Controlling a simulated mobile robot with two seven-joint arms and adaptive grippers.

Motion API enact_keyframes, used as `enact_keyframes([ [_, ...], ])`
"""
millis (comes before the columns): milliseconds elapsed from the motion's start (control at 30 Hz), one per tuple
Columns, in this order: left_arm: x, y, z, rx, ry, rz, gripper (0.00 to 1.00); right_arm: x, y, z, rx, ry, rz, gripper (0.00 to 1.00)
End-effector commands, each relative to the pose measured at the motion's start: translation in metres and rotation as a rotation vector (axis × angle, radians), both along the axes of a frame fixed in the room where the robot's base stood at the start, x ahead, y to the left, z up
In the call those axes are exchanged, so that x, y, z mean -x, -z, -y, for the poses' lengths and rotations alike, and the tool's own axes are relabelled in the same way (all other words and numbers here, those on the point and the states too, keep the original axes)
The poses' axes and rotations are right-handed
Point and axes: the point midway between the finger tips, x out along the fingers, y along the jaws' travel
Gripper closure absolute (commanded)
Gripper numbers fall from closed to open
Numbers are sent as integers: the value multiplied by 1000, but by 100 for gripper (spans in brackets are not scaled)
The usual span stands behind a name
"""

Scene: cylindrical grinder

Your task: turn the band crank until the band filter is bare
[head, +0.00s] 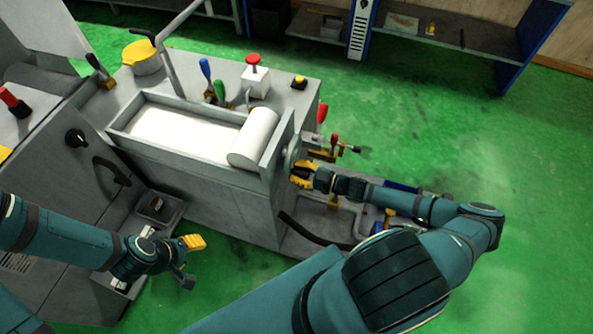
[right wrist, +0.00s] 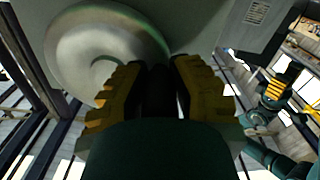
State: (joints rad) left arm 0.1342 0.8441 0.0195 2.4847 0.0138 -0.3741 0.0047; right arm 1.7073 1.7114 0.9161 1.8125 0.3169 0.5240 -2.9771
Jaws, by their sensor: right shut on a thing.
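The band filter is a grey trough (head: 165,150) on the machine with a white band (head: 180,130) lying along its bed. A thick white roll (head: 254,137) lies at its right end. The band crank is at the trough's right end wall, mostly hidden by my right gripper (head: 303,172). In the right wrist view a round metal disc (right wrist: 75,50) is close ahead, and a dark handle (right wrist: 158,90) stands between the yellow fingers. My right gripper is shut on this crank handle. My left gripper (head: 190,258) is empty in front of the machine; its opening is unclear.
Blue and green handled tools (head: 212,82), a red button box (head: 255,78) and a yellow-topped pot (head: 143,57) stand behind the trough. Red-handled valves (head: 325,140) are close behind my right gripper. Green floor (head: 440,130) is open to the right.

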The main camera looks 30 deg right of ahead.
Motion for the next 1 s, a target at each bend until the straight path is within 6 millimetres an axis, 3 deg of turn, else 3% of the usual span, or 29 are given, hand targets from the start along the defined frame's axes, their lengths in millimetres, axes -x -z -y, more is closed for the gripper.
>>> enact_keyframes([
  [733, 0, 6, 0, -1, 0, 1, 53, -1, 4, 1, 62, -1, 52, 100],
  [767, 0, 6, 0, -1, 0, 1, 53, -1, 4, 1, 62, -1, 52, 66],
  [833, 0, 6, 0, -1, 0, 1, 53, -1, 4, 1, 62, -1, 52, 44],
  [1000, 0, 6, 0, -1, 0, 1, 53, -1, 4, 1, 62, -1, 52, 44],
])
